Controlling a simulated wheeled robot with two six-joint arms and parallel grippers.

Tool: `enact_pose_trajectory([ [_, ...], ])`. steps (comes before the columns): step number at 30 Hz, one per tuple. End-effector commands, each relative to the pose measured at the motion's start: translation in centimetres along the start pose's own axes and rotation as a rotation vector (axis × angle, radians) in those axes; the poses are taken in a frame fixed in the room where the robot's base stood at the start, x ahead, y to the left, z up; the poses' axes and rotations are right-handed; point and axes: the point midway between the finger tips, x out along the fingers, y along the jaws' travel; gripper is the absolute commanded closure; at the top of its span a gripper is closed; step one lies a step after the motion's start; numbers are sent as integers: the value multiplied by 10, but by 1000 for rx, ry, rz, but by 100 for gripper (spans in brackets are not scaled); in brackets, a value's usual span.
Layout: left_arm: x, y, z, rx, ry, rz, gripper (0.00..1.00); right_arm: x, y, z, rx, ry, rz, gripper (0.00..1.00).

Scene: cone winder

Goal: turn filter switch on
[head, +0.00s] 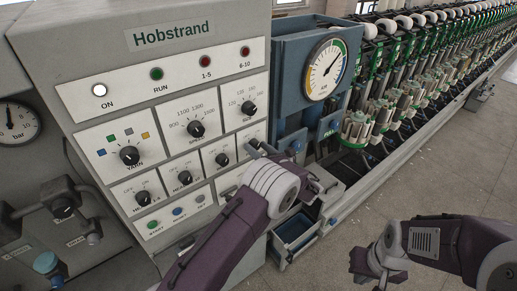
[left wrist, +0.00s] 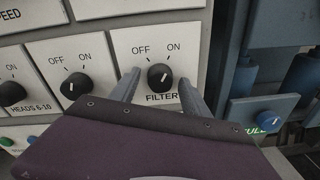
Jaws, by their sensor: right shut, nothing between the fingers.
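The FILTER switch is a black round knob (left wrist: 160,77) on a white plate in the left wrist view, with OFF at its upper left and ON at its upper right. I cannot tell surely which mark its pointer faces. My left gripper (left wrist: 160,92) is open, with one finger on each side of the knob and visible gaps to it. My right gripper (head: 364,268) is shut and empty, low at the right, away from the panel.
A blue PULL knob (left wrist: 277,110) is at the right. A blue cabinet with a gauge (head: 325,68) and an open drawer (head: 295,232) stand beside the panel. The floor at right is clear.

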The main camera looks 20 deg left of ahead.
Motion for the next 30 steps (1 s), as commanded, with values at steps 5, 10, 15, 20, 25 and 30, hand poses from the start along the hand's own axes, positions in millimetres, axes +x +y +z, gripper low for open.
enact_pose_trajectory([
  [5, -8, -2, -2, -1, -2, -2, 45, 6, 0, 1, 0, 0, 0, 100],
  [10, -45, -3, -5, -3, -2, -5, 45, 26, 0, 3, 0, 0, 0, 100],
  [15, -78, -2, -3, -2, -1, -3, 45, 38, 1, 4, 0, 0, 0, 100],
  [20, -90, -1, -1, -1, 0, -1, 45, 40, 1, 4, 0, 0, 0, 100],
  [25, -91, 0, 0, 0, 0, 0, 45, 40, 1, 4, 0, 0, 0, 100],
  [30, -90, 0, 0, 0, 0, 0, 45, 40, 1, 4, 0, 0, 0, 100],
])
